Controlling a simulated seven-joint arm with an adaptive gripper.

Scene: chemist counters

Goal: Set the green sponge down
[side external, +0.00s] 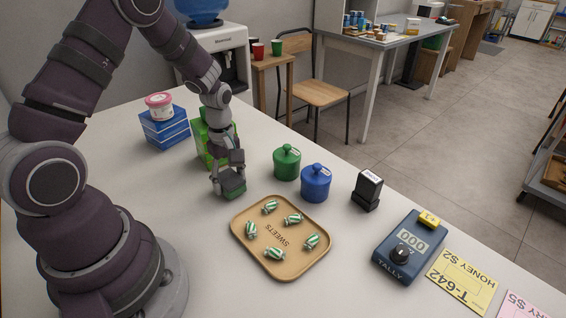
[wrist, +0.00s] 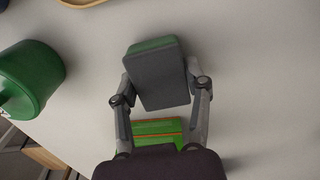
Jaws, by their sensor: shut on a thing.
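The green sponge (side external: 233,188) has a dark grey layer along one face and green on the other. My gripper (side external: 228,180) is shut on the sponge, with one finger at each side of it. In the side external view it is low over the counter, left of the sweets tray; I cannot tell whether the sponge touches the counter. In the wrist view the sponge (wrist: 158,75) sits between the two fingertips (wrist: 159,88), its grey face toward the camera and a green edge at the top.
A tan tray (side external: 240,238) with several striped sweets lies in front. A green jar (side external: 287,163) and a blue jar (side external: 316,184) stand right of my gripper. A green box (side external: 203,145) stands close behind it. Blue boxes (side external: 164,130) carry a pink-lidded tub. Counter left of the tray is clear.

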